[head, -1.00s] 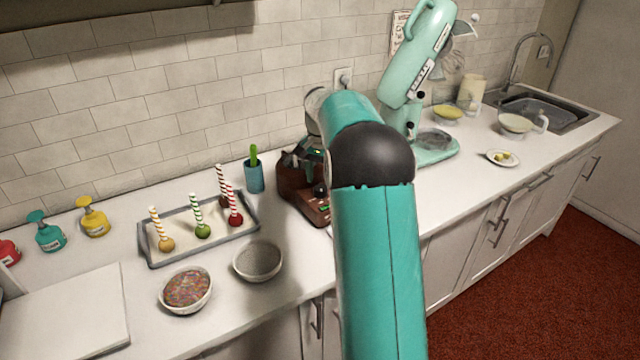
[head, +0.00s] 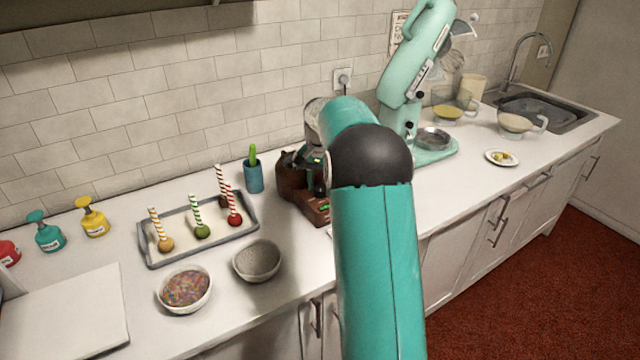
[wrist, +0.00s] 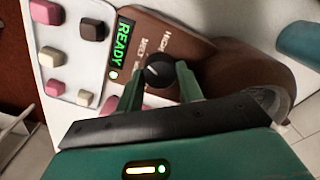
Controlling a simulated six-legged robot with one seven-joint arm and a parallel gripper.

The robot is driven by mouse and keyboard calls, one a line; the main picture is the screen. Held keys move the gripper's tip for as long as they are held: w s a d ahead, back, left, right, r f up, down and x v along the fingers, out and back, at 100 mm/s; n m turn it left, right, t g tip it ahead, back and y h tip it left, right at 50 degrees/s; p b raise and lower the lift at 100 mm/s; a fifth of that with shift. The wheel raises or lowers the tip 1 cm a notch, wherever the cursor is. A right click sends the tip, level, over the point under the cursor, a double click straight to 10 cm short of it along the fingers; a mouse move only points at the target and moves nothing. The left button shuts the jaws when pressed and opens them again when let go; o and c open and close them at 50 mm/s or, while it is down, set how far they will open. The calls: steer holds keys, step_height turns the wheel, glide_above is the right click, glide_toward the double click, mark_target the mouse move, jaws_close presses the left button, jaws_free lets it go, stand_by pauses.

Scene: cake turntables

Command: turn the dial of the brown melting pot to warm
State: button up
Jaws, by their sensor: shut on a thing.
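The brown melting pot (head: 290,180) stands on the counter, partly hidden behind my arm in the head view. In the wrist view its brown panel (wrist: 190,45) carries a black dial (wrist: 160,71) with a short white pointer mark. The words HIGH and MELT show beside the dial; a warm label cannot be made out clearly. A green READY display (wrist: 123,42) is lit left of the dial. My gripper (wrist: 159,80) is shut on the dial, one finger on each side. In the head view my wrist is above the pot, and the fingertips are hard to see.
Pink, dark and cream blocks (wrist: 92,30) lie left of the panel in the wrist view. A teal cup (head: 254,177) stands left of the pot, near a tray of striped sticks (head: 150,262). The teal mixer (head: 437,157) stands to the right. A grey bowl (head: 258,262) is in front.

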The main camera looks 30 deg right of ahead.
mark_target(320, 187)
steer(key=n, duration=0.4)
steer(key=shift+n, duration=0.3)
steer(key=n, duration=0.4)
steer(key=shift+r+n, duration=0.1)
steer(key=shift+n, duration=0.3)
steer(key=o, duration=0.7)
step_height(320, 187, up, 14)
steer(key=shift+f, duration=0.1)
